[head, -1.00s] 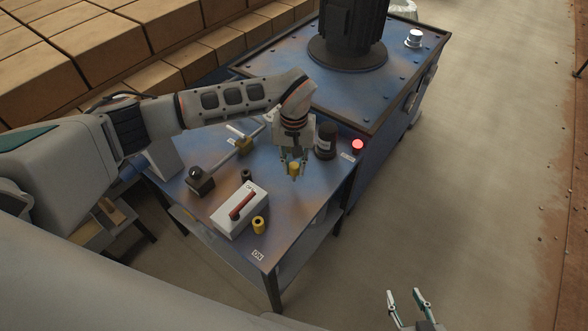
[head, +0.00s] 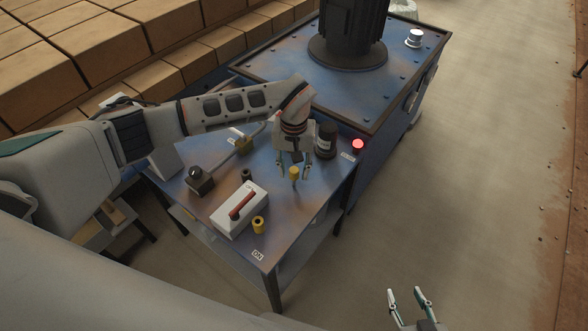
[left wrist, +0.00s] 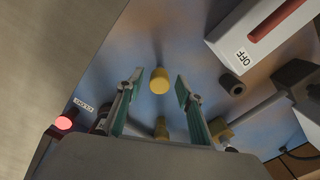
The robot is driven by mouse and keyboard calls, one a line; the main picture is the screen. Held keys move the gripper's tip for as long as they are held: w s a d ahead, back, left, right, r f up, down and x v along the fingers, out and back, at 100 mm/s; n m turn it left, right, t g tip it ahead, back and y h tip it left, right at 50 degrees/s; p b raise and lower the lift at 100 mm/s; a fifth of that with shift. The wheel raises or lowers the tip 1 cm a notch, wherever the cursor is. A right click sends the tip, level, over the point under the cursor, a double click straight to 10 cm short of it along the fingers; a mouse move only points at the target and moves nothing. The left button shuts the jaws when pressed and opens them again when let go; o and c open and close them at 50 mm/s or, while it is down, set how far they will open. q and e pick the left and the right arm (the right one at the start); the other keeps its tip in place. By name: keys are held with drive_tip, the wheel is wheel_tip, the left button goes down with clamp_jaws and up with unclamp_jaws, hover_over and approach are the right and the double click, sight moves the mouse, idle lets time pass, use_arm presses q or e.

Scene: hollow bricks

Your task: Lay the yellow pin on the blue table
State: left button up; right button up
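The yellow pin (head: 294,173) is at the right part of the blue table (head: 316,196), between the fingers of my left gripper (head: 293,174). It looks roughly upright; I cannot tell whether its lower end touches the tabletop. In the left wrist view the yellow pin (left wrist: 159,80) shows between and a little beyond the spread fingertips of my left gripper (left wrist: 158,82), with a gap on each side. My left gripper is open. My right gripper (head: 405,294) is open and empty, low over the floor at the bottom right.
A black cylinder (head: 326,141) and a lit red button (head: 358,146) are behind and right of the gripper. The tabletop in front of the pin is clear.

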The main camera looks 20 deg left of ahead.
sight(294, 169)
use_arm(q)
wheel_tip(294, 169, up, 12)
drive_tip(key=shift+p, duration=0.3)
idle(0.6)
